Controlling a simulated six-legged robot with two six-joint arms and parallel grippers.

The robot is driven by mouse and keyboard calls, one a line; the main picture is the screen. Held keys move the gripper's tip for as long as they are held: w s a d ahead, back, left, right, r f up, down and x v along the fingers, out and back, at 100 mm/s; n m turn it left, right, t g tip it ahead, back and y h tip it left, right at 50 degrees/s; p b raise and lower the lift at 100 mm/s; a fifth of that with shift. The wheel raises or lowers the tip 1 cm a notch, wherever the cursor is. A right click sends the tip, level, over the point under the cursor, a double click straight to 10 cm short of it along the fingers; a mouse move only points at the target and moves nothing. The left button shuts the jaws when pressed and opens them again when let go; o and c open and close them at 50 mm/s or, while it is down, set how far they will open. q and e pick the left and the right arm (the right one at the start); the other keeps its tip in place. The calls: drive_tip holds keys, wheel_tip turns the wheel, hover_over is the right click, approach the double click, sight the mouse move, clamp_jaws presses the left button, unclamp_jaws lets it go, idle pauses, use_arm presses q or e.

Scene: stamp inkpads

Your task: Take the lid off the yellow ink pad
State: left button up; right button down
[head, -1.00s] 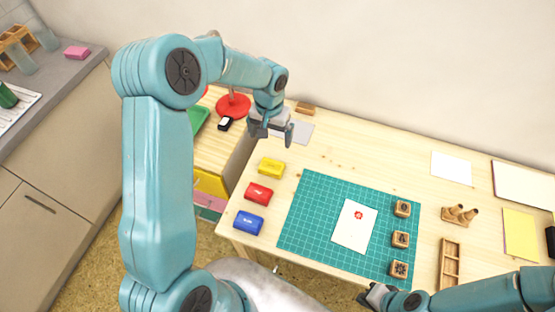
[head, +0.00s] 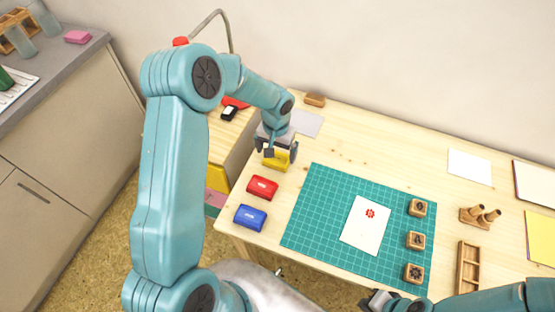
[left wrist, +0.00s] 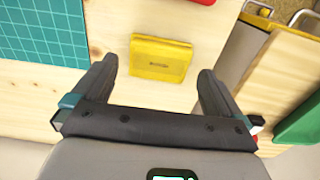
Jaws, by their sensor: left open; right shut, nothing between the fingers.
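The yellow ink pad (head: 275,159) lies at the left side of the wooden table, at the back of a row of three pads. My left gripper (head: 277,150) is open above it and hides part of it in the head view. In the left wrist view the closed yellow pad (left wrist: 161,58) shows ahead of and between the two open fingers (left wrist: 155,82). My right gripper (head: 376,301) is at the table's front edge, empty, beside the mat's lower edge.
A red pad (head: 262,188) and a blue pad (head: 250,217) stand in front of the yellow one. A green cutting mat (head: 310,215) with a stamped white card (head: 365,226) and three wooden stamps (head: 417,207) is to the right. A grey sheet (head: 308,123) lies behind.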

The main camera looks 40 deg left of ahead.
sight(276, 159)
use_arm(q)
wheel_tip(276, 159, down, 2)
drive_tip(key=shift+f+b, duration=0.15)
drive_tip(key=shift+b, duration=0.2)
drive_tip(key=shift+s+f, duration=0.2)
drive_tip(key=shift+f, duration=0.05)
drive_tip(key=shift+s+d, duration=0.1)
drive_tip(key=shift+w, duration=0.25)
drive_tip(key=shift+c, duration=0.7)
drive_tip(key=shift+f, duration=0.1)
drive_tip(key=c, duration=0.5)
drive_tip(key=shift+s+r, duration=0.2)
drive_tip(key=shift+c, duration=1.1)
drive_tip(key=shift+w, duration=0.15)
